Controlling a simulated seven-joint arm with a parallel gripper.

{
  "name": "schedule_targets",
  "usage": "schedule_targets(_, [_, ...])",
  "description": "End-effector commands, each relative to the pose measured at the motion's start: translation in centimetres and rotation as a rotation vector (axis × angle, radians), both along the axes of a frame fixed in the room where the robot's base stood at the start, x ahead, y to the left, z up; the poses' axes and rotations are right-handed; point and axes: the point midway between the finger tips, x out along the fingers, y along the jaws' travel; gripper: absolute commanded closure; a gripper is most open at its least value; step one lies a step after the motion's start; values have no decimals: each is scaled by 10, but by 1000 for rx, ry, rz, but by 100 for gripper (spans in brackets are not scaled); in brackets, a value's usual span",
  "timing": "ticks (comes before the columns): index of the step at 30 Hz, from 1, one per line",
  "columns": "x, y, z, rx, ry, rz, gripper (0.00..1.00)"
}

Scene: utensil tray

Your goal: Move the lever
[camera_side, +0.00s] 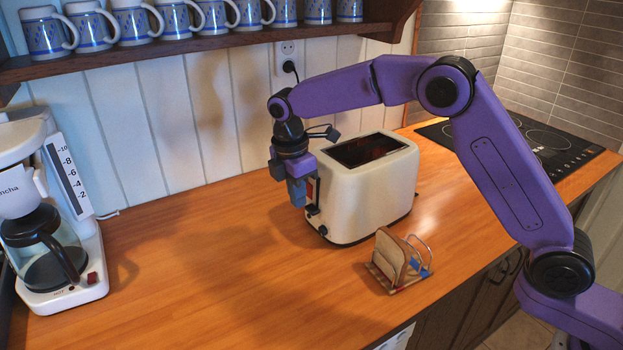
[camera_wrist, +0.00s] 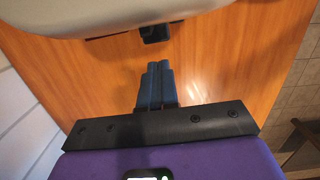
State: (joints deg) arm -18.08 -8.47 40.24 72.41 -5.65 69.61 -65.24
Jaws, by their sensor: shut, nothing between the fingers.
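The cream toaster (camera_side: 372,196) stands upright on the wooden counter, its dark slot opening on top. A small black lever (camera_side: 312,209) sticks out low on its left end. In the wrist view the toaster (camera_wrist: 110,16) fills the top edge, and a black block that looks like the lever (camera_wrist: 155,33) juts from it. My gripper (camera_side: 297,196) points down beside that end of the toaster and partly covers it. In the wrist view my gripper's (camera_wrist: 157,66) blue fingers are together and empty, with a small apparent gap between the tips and the black block.
A toast rack (camera_side: 400,262) with bread stands in front of the toaster. A coffee maker (camera_side: 52,225) is at the far left, and a hob (camera_side: 530,140) is behind on the right. A shelf of mugs (camera_side: 130,22) hangs above. The counter (camera_side: 200,265) between coffee maker and toaster is clear.

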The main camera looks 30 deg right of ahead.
Motion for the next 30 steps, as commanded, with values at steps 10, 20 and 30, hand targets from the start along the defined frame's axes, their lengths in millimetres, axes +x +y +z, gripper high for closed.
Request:
schedule_targets(10, [0, 2, 2, 0, 0, -2, 100])
schedule_targets(20, [0, 8, 48, 2, -4, -1, 100])
schedule_targets(30, [0, 13, 109, 1, -3, -2, 100])
